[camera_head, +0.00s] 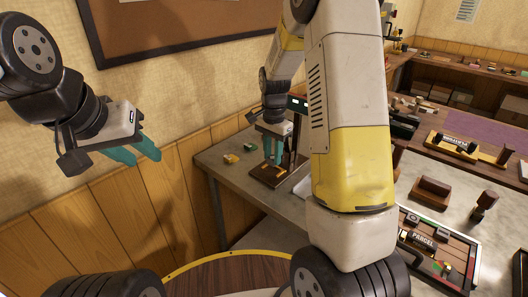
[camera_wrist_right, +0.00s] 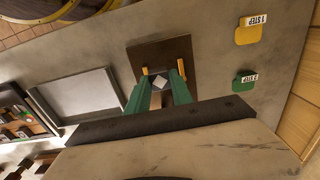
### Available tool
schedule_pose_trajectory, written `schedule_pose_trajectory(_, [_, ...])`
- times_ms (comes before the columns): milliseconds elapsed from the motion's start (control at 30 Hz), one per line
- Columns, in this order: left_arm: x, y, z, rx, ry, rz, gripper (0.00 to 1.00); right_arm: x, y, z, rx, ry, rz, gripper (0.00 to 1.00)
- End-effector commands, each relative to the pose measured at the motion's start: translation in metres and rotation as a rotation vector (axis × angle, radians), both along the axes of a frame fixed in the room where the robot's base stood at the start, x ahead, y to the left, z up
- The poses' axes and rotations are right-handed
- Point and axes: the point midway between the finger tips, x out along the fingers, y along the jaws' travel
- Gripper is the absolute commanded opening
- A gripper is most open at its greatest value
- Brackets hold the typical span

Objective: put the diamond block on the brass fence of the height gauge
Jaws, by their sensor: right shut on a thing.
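My right gripper (camera_wrist_right: 159,84) is shut on the diamond block (camera_wrist_right: 159,83), a small pale block seen between its green fingertips in the right wrist view. The block is over the brown base plate (camera_wrist_right: 180,47) of the height gauge, close to the brass fence (camera_wrist_right: 145,71), whose upright pieces show beside the fingertips. I cannot tell whether the block touches the fence. In the head view the right gripper (camera_head: 272,150) points down over the gauge base (camera_head: 265,176); the block is too small to make out there. My left gripper (camera_head: 146,153) is open and empty, in front of the wall.
The gauge's post with a small display (camera_head: 297,103) stands just behind the right gripper. A yellow step block (camera_wrist_right: 249,34) and a green step block (camera_wrist_right: 244,84) lie on the grey table. A parcel board (camera_head: 430,245) lies at the right.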

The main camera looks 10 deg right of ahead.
Motion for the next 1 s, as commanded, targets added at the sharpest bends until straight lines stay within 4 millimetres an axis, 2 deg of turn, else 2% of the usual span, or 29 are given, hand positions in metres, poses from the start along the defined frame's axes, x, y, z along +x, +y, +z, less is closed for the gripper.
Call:
schedule_pose_trajectory(167, [0.0,0.0,0.0,0.0,0.0,0.0,0.36,0.011,-0.003,-0.004,0.0,0.001,-0.001,0.0])
schedule_pose_trajectory(367, [0.0,0.0,0.0,0.0,0.0,0.0,0.36,0.01,-0.003,-0.034,0.0,0.002,-0.001,0.0])
schedule_pose_trajectory(733, [0.0,0.0,0.0,0.0,0.0,0.0,0.36,0.01,-0.003,-0.039,0.0,0.0,0.0,0.0])
schedule_pose_trajectory(767, [0.0,0.0,0.0,0.0,0.0,0.0,0.36,0.01,-0.003,-0.04,0.0,0.0,0.0,0.29])
schedule_pose_trajectory(800, [0.0,0.0,0.0,0.0,0.0,0.0,0.36,0.01,-0.003,-0.039,0.0,0.0,0.0,0.37])
schedule_pose_trajectory(867, [0.0,0.0,0.0,0.0,0.0,0.0,0.36,0.01,-0.003,-0.039,0.0,0.0,0.0,0.48])
schedule_pose_trajectory(1000, [0.0,0.0,0.0,0.0,0.0,0.0,0.36,0.01,-0.003,-0.039,0.0,0.0,0.0,0.49])
